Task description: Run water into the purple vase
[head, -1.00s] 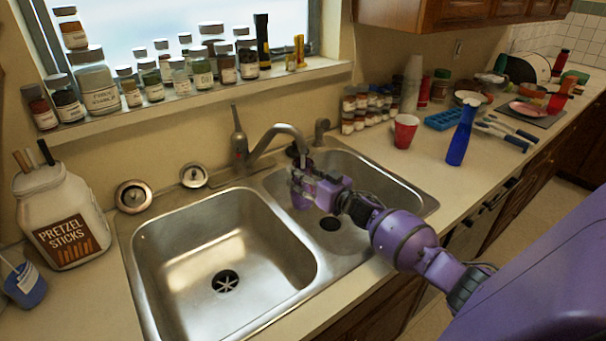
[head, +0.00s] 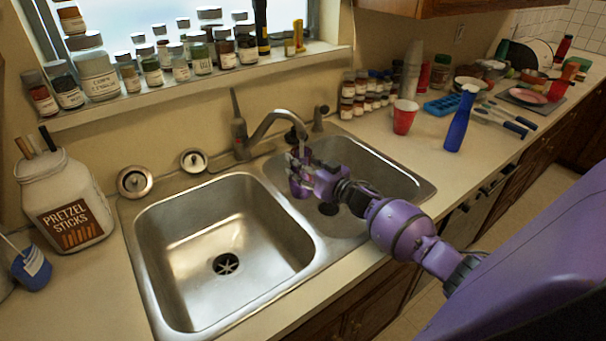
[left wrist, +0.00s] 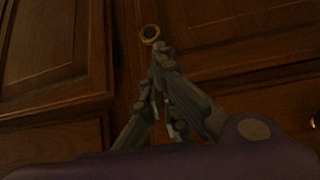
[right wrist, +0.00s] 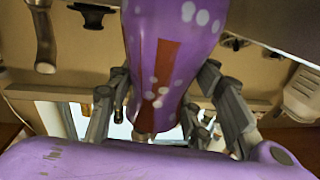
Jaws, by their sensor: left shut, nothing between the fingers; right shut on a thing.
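The purple vase (head: 297,188) is in my right gripper (head: 316,181), over the right sink basin and just below the faucet (head: 278,119) spout. In the right wrist view the vase (right wrist: 175,45) is large, with pale spots and a reddish-brown stripe. The fingers of my right gripper (right wrist: 165,110) close around it from both sides. Its mouth is hidden in the head view. A thin pale line hangs under the spout, but I cannot tell for sure if it is running water. My left gripper (left wrist: 160,82) is shut and empty in front of wooden cabinet doors.
The left basin (head: 200,235) is empty. A red cup (head: 404,118) and blue bottle (head: 460,122) stand on the counter to the right. A pretzel jar (head: 65,205) stands on the left. Several spice jars line the sill. A round knob (left wrist: 150,33) is near my left fingertips.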

